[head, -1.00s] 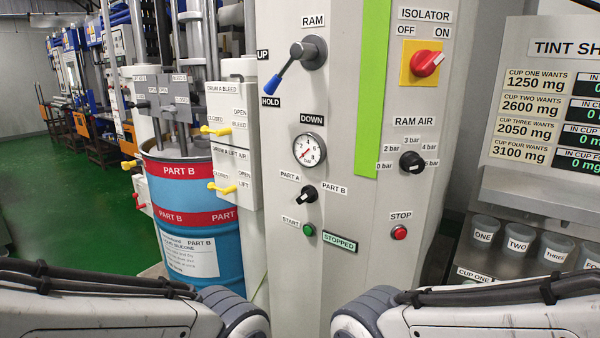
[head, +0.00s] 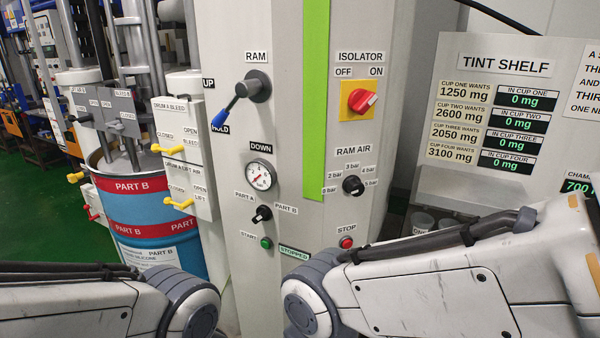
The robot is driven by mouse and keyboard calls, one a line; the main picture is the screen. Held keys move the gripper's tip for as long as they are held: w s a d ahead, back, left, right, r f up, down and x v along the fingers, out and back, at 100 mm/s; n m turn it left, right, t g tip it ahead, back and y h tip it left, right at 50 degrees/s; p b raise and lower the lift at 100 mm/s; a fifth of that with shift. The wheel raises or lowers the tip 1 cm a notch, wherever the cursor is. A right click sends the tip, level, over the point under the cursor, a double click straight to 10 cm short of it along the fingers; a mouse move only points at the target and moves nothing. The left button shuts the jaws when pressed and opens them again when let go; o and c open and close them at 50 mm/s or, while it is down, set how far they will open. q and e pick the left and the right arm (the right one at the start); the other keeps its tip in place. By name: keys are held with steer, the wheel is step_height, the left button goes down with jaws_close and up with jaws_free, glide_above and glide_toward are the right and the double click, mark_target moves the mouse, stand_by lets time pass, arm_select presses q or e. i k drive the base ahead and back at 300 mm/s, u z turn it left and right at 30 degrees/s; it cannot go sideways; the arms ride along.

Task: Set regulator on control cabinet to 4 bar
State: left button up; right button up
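The control cabinet (head: 300,225) stands in the middle, pale grey with a green stripe. Its RAM AIR regulator (head: 352,185) is a small black knob ringed by bar labels; the 4 bar label (head: 367,169) is at its upper right. The knob's pointer is too small to read surely. A round pressure gauge (head: 260,175) sits left of it; its reading is unclear. Both my arms show only as links low in the picture, in front of the cabinet's lower part. Neither gripper is in view, and nothing touches the regulator.
The cabinet also carries a blue-tipped RAM lever (head: 235,100), a red ISOLATOR switch (head: 362,100), a PART A/PART B selector (head: 261,213), a green START button (head: 266,243) and a red STOP button (head: 346,243). A blue drum (head: 150,208) stands left, a tint shelf (head: 520,65) right.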

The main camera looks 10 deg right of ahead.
mark_target(352, 185)
steer(key=k, duration=1.3)
steer(key=z, duration=0.7)
steer(key=i, duration=0.5)
steer(key=z, duration=0.5)
steer(key=i, duration=0.95)
steer(key=u, duration=0.65)
